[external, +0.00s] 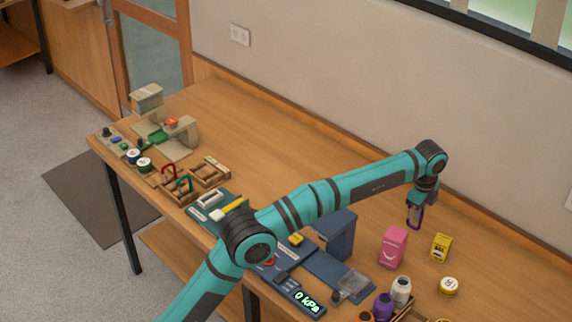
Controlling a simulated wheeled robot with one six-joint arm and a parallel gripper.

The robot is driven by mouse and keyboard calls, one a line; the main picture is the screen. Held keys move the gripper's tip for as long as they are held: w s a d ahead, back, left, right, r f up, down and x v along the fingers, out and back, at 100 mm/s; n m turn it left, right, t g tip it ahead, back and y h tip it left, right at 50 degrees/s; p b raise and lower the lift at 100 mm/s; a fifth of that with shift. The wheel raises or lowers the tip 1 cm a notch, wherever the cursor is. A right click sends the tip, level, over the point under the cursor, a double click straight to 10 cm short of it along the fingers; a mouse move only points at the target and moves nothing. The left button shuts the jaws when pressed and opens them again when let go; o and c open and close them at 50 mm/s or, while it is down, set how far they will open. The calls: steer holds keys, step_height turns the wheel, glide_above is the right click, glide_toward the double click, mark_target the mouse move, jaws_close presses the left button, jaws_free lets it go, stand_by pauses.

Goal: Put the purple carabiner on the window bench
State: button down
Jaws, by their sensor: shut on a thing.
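The purple carabiner (408,223) hangs below my gripper (416,205) in the external view. It looks like a narrow purple loop, held upright in the air over the right part of the wooden bench (270,130). My gripper is shut on its upper end. The fingertips are small and dark here, so the exact grip is hard to see. The bench runs along the wall under the window (510,15); I cannot tell if it is the window bench.
A round yellow-and-white tin (448,286) and bottles (401,290) are nearer the front. The back middle is clear.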

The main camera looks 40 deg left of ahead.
mark_target(415, 227)
steer(key=shift+f, duration=1.65)
steer(key=shift+f, duration=0.1)
steer(key=c, duration=1.5)
jaws_free()
step_height(415, 227, up, 12)
steer(key=shift+f, duration=0.25)
steer(key=shift+r, duration=0.4)
